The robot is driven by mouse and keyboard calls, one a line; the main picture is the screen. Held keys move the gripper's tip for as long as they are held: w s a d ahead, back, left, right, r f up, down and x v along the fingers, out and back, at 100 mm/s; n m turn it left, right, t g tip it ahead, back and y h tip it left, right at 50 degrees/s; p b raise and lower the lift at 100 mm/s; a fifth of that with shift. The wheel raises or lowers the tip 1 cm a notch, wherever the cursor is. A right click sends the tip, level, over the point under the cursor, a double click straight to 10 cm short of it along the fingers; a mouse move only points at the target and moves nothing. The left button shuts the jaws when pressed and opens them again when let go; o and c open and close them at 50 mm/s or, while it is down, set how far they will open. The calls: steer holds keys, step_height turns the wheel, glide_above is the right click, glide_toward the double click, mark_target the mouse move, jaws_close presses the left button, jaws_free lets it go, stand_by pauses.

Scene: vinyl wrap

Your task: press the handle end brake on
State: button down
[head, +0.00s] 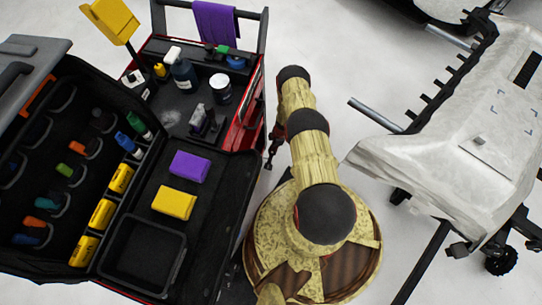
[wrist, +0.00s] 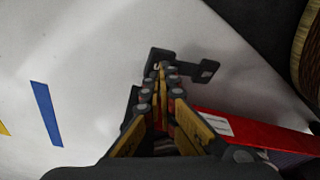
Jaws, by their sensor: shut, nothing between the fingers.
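My gripper (wrist: 162,70) is shut and empty, pointing down toward the pale floor in the wrist view. A dark grey bracket-like part (wrist: 207,70) with a small light mark lies right at and beyond the fingertips. It may be the brake pedal; I cannot tell whether the fingers touch it or whether it is pressed. In the head view my gripper (head: 271,155) shows small beside the red-sided tool cart (head: 245,120). The cart's black handle (head: 263,32) is at its far end, with a purple cloth over it. The brake is not discernible in the head view.
The cart's red edge (wrist: 255,135) runs close to the right of my fingers. Blue tape (wrist: 45,112) marks the floor at left. A white-covered part on a stand (head: 470,145) stands right of my arm. An open black case (head: 60,110) is at left.

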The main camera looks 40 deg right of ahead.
mark_target(272, 152)
steer(key=shift+d+x, duration=0.15)
steer(key=shift+x, duration=0.6)
steer(key=shift+d+x, duration=0.1)
steer(key=shift+x, duration=0.65)
steer(key=shift+w+a+p+v, duration=0.1)
steer(key=shift+a+p+v, duration=0.2)
steer(key=shift+v, duration=0.8)
steer(key=shift+w+a+p+v, duration=0.1)
steer(key=shift+p+v, duration=0.3)
steer(key=shift+v, duration=0.75)
steer(key=shift+w+a+p+v, duration=0.1)
steer(key=shift+a+p+v, duration=0.2)
steer(key=shift+v, duration=0.8)
steer(key=shift+s+d+r, duration=0.1)
steer(key=shift+s+r, duration=0.05)
